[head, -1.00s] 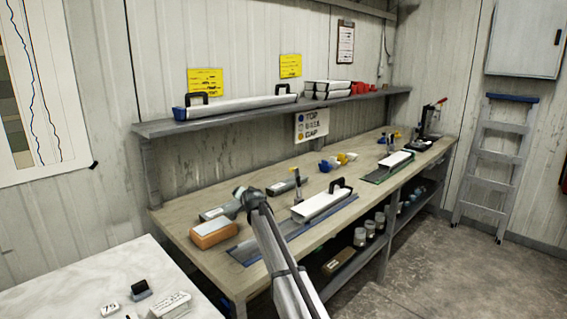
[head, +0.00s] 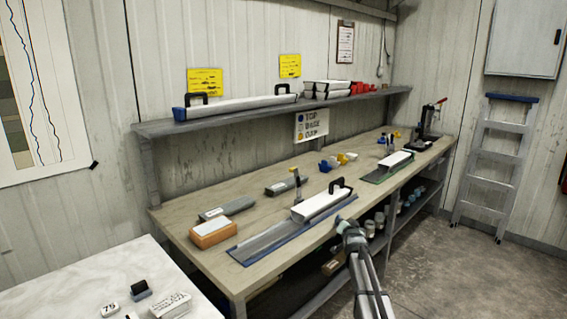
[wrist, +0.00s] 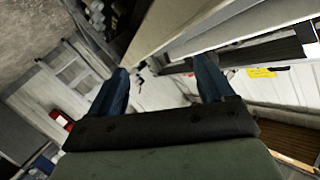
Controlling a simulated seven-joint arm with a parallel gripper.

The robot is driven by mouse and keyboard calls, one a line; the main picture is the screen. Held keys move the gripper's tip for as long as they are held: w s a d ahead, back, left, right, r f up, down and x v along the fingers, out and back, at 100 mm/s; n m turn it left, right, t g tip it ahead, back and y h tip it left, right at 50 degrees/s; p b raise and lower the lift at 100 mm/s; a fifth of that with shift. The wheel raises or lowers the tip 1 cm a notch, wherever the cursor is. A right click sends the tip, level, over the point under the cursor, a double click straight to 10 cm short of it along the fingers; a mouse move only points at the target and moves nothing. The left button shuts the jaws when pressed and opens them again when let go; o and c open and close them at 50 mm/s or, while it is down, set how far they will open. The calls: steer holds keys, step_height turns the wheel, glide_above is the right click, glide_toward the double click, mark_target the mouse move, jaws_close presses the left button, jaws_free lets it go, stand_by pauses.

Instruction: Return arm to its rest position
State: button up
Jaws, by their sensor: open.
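My arm reaches up from the lower right in the head view, and its end is in front of the workbench's front edge, off the bench top. My gripper (wrist: 160,85) shows in the wrist view with its two blue fingers spread wide and nothing between them. The wooden workbench (head: 190,225) stands to the left of my arm. The long core liner with a white cover and black handle (head: 320,205) lies on the bench, apart from my arm.
An orange-and-white block (head: 213,232) and grey tools lie on the bench. A shelf (head: 230,118) above holds another long liner (head: 235,104). Jars (head: 379,218) stand on the lower shelf. A white table (head: 70,290) is at lower left. The floor (head: 450,275) at right is clear.

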steer(key=s+a+f+n+g, duration=0.1)
steer(key=s+f+g, duration=0.2)
steer(key=s+f, duration=0.6)
steer(key=s+f+g, duration=0.2)
steer(key=s+f, duration=0.3)
steer(key=f, duration=0.8)
steer(key=s+a+f+n+g+y, duration=0.1)
steer(key=s+a+f+g, duration=0.15)
steer(key=s+f, duration=0.65)
steer(key=s+a+f+n+g, duration=0.1)
steer(key=s+f+g, duration=0.3)
steer(key=s+f, duration=0.5)
steer(key=s+a+f+n+g, duration=0.2)
steer(key=s+g, duration=0.3)
steer(key=s, duration=1.7)
steer(key=s+a+f+n+g, duration=0.2)
steer(key=s+g, duration=0.3)
steer(key=s, duration=1.8)
steer(key=shift+s+a+f+y, duration=0.2)
steer(key=shift+a+f+y, duration=0.1)
steer(key=shift+f, duration=0.2)
